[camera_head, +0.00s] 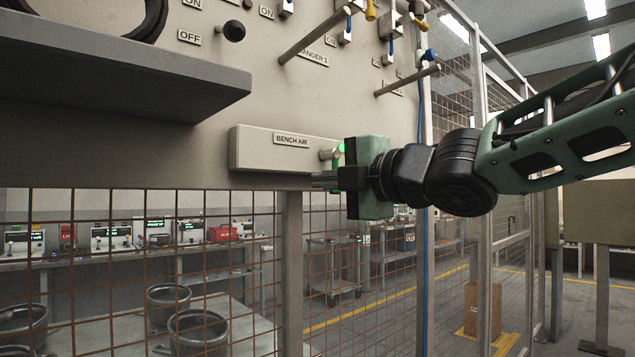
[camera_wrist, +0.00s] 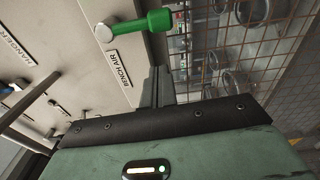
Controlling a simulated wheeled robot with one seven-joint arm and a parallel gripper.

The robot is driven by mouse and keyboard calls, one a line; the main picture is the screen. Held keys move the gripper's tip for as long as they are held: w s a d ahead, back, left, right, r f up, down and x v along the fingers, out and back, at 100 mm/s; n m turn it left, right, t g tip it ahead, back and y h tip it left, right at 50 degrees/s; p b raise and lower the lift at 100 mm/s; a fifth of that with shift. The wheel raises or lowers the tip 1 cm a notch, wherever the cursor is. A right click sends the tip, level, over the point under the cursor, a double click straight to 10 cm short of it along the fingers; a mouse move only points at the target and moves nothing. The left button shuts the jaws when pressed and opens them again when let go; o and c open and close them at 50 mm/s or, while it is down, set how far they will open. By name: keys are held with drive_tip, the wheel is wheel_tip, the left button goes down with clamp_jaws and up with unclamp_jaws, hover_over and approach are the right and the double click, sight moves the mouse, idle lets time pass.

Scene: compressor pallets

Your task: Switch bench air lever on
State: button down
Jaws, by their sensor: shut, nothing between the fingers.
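The bench air housing (camera_head: 262,150) is a pale box on the panel's lower edge, with a "BENCH AIR" label (camera_head: 291,140) that also shows in the wrist view (camera_wrist: 122,69). Its green lever (camera_head: 338,157) is at the box's right end, partly hidden by my gripper. In the wrist view the lever (camera_wrist: 158,20) runs from a silver hub (camera_wrist: 88,32) toward the mesh side, which is downward. My gripper (camera_head: 320,180) is shut and empty, just below the box end. In the wrist view its fingertips (camera_wrist: 158,70) show a gap from the lever.
A grey shelf (camera_head: 120,75) juts out at upper left. Metal rods (camera_head: 315,34) and other valves stick out of the panel above. Wire mesh (camera_head: 240,270) fills the space below, with a post (camera_head: 290,260) and a blue hose (camera_head: 425,260) near my gripper.

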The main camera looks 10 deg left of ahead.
drive_tip(key=v, duration=0.7)
drive_tip(key=shift+s, duration=0.2)
drive_tip(key=s+d+f+m+g+h+p, duration=0.1)
drive_tip(key=s+d+f+m+h+p, duration=0.15)
drive_tip(key=f+m, duration=0.3)
drive_tip(key=s+d+f+m+h+p, duration=0.1)
drive_tip(key=d+f+m+h, duration=0.25)
drive_tip(key=f, duration=0.35)
drive_tip(key=s+d+f+m+g+h+p, duration=0.1)
drive_tip(key=s+d+f+m+h+p, duration=0.1)
drive_tip(key=f+m+h, duration=0.3)
drive_tip(key=s+d+f+m+g+h+p, duration=0.1)
drive_tip(key=s+d+f+m+g, duration=0.3)
drive_tip(key=s, duration=0.5)
drive_tip(key=s+d+f+m+g+h+p, duration=0.2)
drive_tip(key=s+d+f+m+g, duration=0.2)
drive_tip(key=s+f, duration=0.4)
drive_tip(key=shift+s+d, duration=0.55)
drive_tip(key=shift+s, duration=0.25)
